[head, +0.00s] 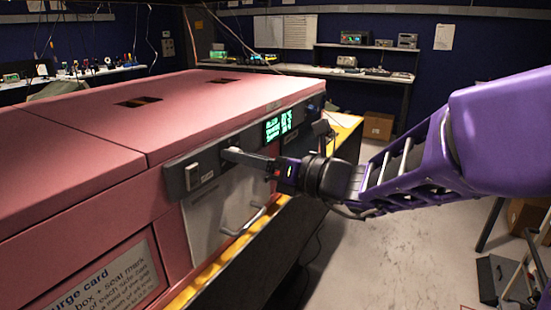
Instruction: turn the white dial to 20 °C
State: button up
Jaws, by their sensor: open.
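My gripper (232,155) is at the dark control panel (215,161) on the front of the pink enclosure (105,190). Its jaws are open, but their gap is hard to see from this side. The fingertips point left and reach the panel face between a grey square switch (193,177) and the green-lit display (278,125). I cannot make out the white dial separately; the fingers cover that part of the panel. Whether they touch it cannot be told. The display's text is too small to read.
A white door (206,213) with a metal handle (245,222) sits below the panel. A yellow-edged ledge (188,293) runs along the enclosure's front. A surge card sign (100,283) is at lower left. Open floor (385,255) lies to the right. Benches with instruments stand behind.

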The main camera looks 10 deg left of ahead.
grip_shut()
